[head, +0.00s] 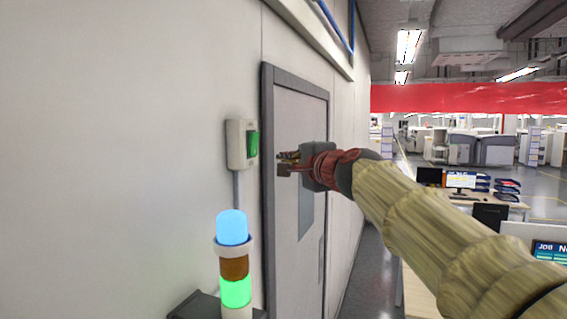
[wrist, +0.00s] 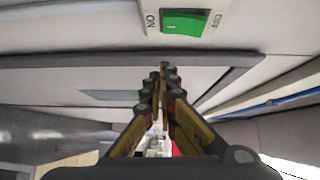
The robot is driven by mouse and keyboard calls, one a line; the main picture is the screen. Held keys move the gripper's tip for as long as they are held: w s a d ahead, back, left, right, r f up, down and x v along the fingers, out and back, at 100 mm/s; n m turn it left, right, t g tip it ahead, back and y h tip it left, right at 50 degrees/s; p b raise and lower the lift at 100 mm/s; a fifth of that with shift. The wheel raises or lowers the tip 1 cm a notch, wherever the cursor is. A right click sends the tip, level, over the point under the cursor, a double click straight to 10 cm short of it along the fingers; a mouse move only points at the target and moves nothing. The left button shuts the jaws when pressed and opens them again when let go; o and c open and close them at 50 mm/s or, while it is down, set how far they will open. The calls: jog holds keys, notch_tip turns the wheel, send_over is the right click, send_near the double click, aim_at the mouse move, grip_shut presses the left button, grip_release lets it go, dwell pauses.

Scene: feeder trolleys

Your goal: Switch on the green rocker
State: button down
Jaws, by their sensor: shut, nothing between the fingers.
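The green rocker (head: 252,144) sits in a pale switch box (head: 236,146) on the white wall, left of the door frame. In the wrist view the green rocker (wrist: 184,23) is at the top, in its pale plate with lettering at both ends; one end reads "ON". My gripper (head: 283,163) is to the right of the rocker in the head view, apart from it, in front of the door. In the wrist view its fingers (wrist: 163,72) are shut together with nothing between them, pointing up the picture toward the switch. Which way the rocker is tilted I cannot tell.
A signal lamp (head: 233,262) with blue, amber and green sections stands below the switch. A grey-framed door (head: 298,200) is right of the switch. Desks with monitors (head: 460,181) stand at the right. The wall around the switch is clear.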

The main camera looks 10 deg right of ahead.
jog(key=s+b, duration=0.1)
jog(key=s, duration=0.7)
jog(key=shift+f+b, duration=0.35)
jog(key=shift+f, duration=0.05)
jog(key=s+a+f+n+g+b, duration=0.1)
jog(key=s+f+n+g, duration=0.2)
jog(key=f, duration=0.7)
jog(key=s+f+n+g, duration=0.15)
jog(key=f+n, duration=0.25)
jog(key=f, duration=0.6)
jog(key=s+f+n+g+h+b, duration=0.1)
jog(key=s+f+n+g+b, duration=0.1)
jog(key=s+f, duration=0.6)
jog(key=s+f+n+g+h+b, duration=0.1)
jog(key=s+f+n+g+b, duration=0.2)
jog(key=f, duration=1.6)
jog(key=s+f+n+g+b, duration=0.2)
jog(key=s+f+b, duration=0.6)
jog(key=s+f, duration=0.5)
jog(key=shift+s+f+n+h, duration=0.3)
jog(key=shift+s+n+h, duration=0.1)
jog(key=shift+s+n, duration=0.4)
